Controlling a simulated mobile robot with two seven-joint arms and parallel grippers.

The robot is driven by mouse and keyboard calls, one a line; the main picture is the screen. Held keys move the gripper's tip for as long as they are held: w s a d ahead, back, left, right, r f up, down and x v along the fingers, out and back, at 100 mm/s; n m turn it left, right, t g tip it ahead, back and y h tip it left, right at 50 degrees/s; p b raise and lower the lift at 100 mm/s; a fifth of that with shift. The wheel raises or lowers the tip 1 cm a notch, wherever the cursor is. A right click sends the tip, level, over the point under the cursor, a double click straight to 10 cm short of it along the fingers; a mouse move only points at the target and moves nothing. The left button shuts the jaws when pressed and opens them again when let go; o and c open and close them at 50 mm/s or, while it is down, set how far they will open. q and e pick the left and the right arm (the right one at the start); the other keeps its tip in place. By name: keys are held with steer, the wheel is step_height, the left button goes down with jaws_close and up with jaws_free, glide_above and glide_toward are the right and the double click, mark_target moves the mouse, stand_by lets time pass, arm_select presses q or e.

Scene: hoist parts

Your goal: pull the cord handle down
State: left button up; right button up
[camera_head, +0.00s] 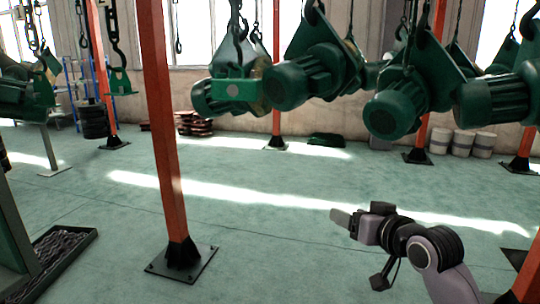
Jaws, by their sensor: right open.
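I cannot make out a cord handle for certain in the head view. Several green hoist motors hang on hooks across the top, among them one near the centre (305,78) and one to its right (398,106). My right gripper (342,216) is at the lower right, in front of the floor, pointing left. Its jaws are open and nothing shows between them. It is below the hanging motors in the picture and clear of them. My left gripper is not in view.
An orange post (162,130) on a dark base plate stands left of centre. A dark tray (62,258) is at the lower left. Chains with a hook (117,55) hang at the upper left. White drums (461,143) stand by the back wall. The middle floor is clear.

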steer(key=s+d+f+g+h, duration=0.1)
steer(key=s+f, duration=0.5)
steer(key=f, duration=0.5)
steer(key=s+d+f+g+h, duration=0.1)
steer(key=s+f, duration=0.6)
steer(key=f, duration=0.4)
steer(key=s+f, duration=0.5)
steer(key=s, duration=0.4)
steer(key=s+d+f+n+g+h, duration=0.1)
steer(key=s+f, duration=0.5)
steer(key=s, duration=0.3)
steer(key=shift+p, duration=0.3)
steer(key=shift+d, duration=0.1)
